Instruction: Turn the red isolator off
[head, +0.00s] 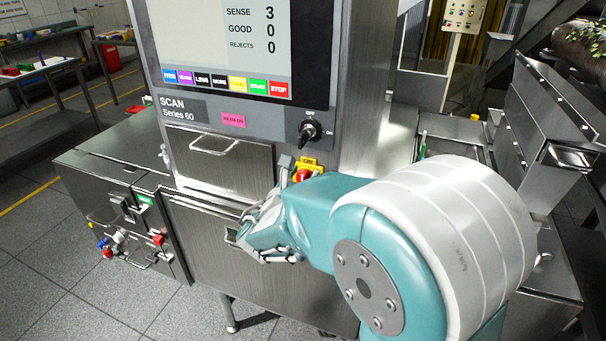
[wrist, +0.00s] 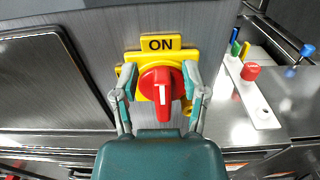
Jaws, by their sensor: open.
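The red isolator (wrist: 161,86) is a round red rotary knob on a yellow plate, with a yellow "ON" label (wrist: 160,43) above it. Its white mark and grip stand upright, along the line to the "ON" label. In the head view the isolator (head: 302,174) shows partly behind my arm, on the front of the steel machine. My gripper (wrist: 160,85) is open, with one finger on each side of the knob. I cannot tell whether the fingers touch it. In the head view my gripper (head: 262,232) is partly hidden by my own arm.
A black rotary switch (head: 310,131) marked OFF and ON sits above the isolator, near a row of coloured buttons (head: 225,82). A white strip with a red button (wrist: 251,71) is at the right in the wrist view. A drawer handle (head: 214,146) is left.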

